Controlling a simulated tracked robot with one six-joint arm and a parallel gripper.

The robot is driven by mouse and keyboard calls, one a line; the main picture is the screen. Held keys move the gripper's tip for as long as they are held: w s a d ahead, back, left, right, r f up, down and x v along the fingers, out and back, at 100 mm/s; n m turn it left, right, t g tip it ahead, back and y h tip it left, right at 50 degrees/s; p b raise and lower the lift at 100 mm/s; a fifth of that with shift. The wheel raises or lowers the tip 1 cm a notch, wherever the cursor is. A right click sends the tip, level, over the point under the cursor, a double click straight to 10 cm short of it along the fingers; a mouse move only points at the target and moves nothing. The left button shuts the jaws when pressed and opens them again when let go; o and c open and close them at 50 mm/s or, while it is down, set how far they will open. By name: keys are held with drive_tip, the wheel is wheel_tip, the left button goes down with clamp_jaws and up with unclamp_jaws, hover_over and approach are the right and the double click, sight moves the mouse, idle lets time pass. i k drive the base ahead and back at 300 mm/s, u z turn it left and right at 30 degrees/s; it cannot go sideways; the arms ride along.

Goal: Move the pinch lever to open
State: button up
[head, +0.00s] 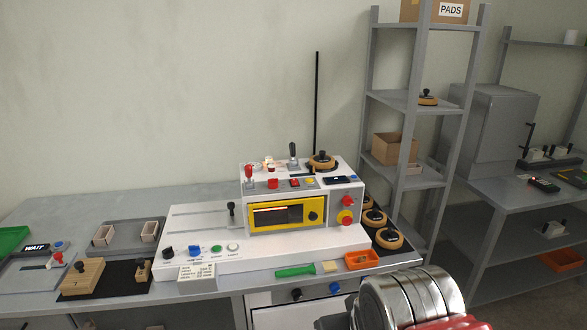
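The white box-forming machine (210,255) stands on the grey bench. Several levers show on it: a short black-knobbed lever (231,211) upright on the left deck, a red-knobbed lever (249,174) at the upper left, and a grey-handled lever (293,152) standing at the top back. Their labels are too small to read, so I cannot tell which is the pinch lever or how it is set. A shiny metal link of my arm is at the bottom right, in front of the bench. My gripper's fingers are not visible.
A yellow-framed panel (257,231) with a dark window is on the machine's front. A green-handled tool (295,271) and an orange tray (362,260) lie at the bench front. Wooden fixtures (83,278) stand left. A grey shelf rack (372,110) rises at the right.

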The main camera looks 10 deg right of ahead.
sight(292, 147)
drive_tip(key=u, duration=0.4)
drive_tip(key=i, duration=1.25)
drive_tip(key=z, duration=0.4)
